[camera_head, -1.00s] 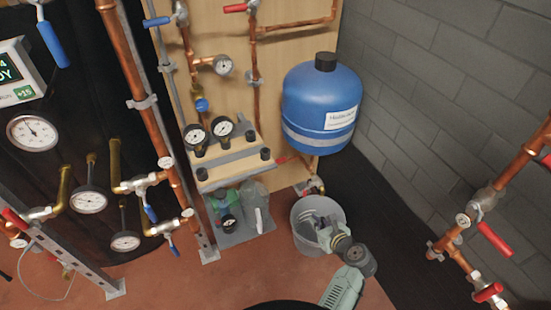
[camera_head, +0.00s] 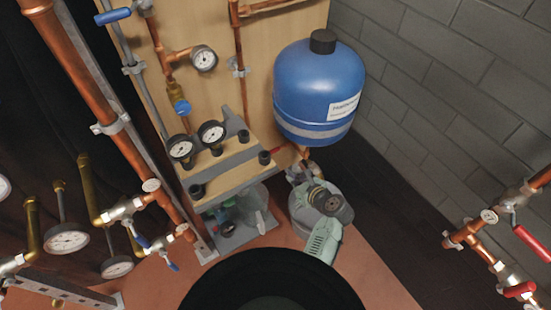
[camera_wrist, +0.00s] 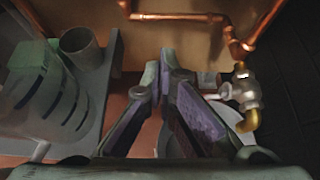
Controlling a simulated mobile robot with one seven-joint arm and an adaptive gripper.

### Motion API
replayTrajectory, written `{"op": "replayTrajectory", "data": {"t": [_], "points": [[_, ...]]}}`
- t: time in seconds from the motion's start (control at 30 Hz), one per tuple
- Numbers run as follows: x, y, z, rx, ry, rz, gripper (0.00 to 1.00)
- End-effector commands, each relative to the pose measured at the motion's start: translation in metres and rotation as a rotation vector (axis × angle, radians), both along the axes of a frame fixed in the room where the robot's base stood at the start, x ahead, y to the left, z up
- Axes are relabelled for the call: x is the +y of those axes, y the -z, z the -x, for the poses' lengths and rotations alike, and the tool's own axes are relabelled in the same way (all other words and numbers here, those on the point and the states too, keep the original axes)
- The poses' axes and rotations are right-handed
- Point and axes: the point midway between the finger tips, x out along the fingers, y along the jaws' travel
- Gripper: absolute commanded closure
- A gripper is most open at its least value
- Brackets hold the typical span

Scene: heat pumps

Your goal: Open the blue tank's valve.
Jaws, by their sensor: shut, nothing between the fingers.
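The blue tank (camera_head: 312,85) hangs at the wooden panel's right edge in the head view. A metal valve (camera_head: 297,172) is just below it, partly hidden behind my arm. In the wrist view the valve (camera_wrist: 246,88) shows right of my fingers, with a brass elbow under it and a reddish-white piece on its left side. My gripper (camera_wrist: 166,72) is shut and empty, its purple-padded fingers pointing toward the panel, left of the valve. A small gap seems to separate them; I cannot tell whether they touch. In the head view my wrist hides the fingers.
A grey bucket (camera_head: 296,218) stands on the floor under my wrist. A shelf with gauges (camera_head: 238,165) juts out left of the tank. Copper pipes (camera_wrist: 185,17) cross the panel above my fingers. The grey block wall (camera_head: 440,80) and red-handled pipework (camera_head: 487,228) are at right.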

Motion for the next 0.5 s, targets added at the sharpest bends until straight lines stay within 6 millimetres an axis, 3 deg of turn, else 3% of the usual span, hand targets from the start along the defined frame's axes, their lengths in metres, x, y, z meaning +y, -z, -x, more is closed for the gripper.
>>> {"op": "replayTrajectory", "data": {"t": [0.27,0.5], "points": [[0.002,0.002,-0.003,0.001,-0.002,-0.001,1.00],[0.018,0.020,-0.030,0.001,-0.003,-0.002,1.00]]}}
